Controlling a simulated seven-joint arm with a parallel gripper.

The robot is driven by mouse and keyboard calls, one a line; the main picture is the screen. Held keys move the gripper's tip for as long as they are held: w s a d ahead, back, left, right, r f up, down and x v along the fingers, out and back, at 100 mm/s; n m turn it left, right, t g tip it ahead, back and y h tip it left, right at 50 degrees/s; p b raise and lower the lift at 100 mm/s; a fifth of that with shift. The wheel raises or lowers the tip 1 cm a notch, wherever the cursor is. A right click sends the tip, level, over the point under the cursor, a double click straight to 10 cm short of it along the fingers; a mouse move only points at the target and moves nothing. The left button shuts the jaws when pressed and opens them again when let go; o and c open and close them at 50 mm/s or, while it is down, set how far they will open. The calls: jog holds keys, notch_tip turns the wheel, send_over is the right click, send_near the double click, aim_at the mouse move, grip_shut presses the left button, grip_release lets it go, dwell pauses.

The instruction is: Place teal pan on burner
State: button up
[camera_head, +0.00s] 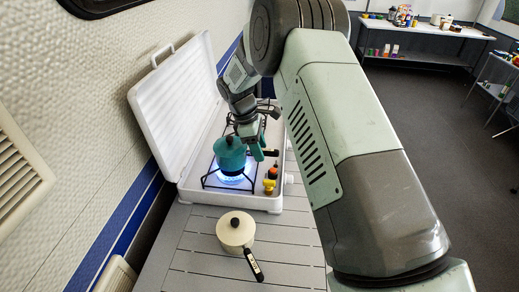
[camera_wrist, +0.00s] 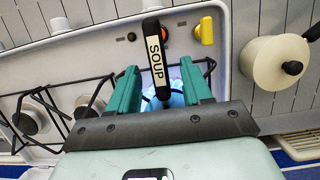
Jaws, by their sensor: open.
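The pan's body is mostly hidden there by the gripper.
A cream pan (camera_head: 235,229) with a black handle stands on the slatted counter (camera_head: 190,258) near the stove. The stove's white lid (camera_head: 178,105) stands open against the wall. A yellow knob (camera_wrist: 206,30) is at the stove's front. The far burner (camera_wrist: 88,106) is empty in the wrist view.

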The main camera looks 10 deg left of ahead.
jog(key=v, duration=1.1)
jog(key=shift+r, duration=0.25)
jog(key=s+d+r+m+t+y, duration=0.1)
jog(key=s+d+r+m, duration=0.3)
jog(key=s+d+r, duration=0.4)
jog(key=s+d+r+m+t+y, duration=0.1)
jog(key=s+d+r+m, duration=0.3)
jog(key=r, duration=0.7)
jog(key=s+d+m+t, duration=0.1)
jog(key=s+d+m, duration=0.2)
jog(key=s, duration=0.4)
jog(key=s+d+m+t+y, duration=0.1)
jog(key=s+d+m, duration=0.2)
jog(key=s, duration=0.4)
jog(key=s+d+m+t, duration=0.1)
jog(key=s+d+m, duration=0.2)
jog(key=s, duration=0.4)
jog(key=shift+s+d+m+t, duration=0.15)
jog(key=shift+d+m+t, duration=0.15)
jog(key=shift+d, duration=0.35)
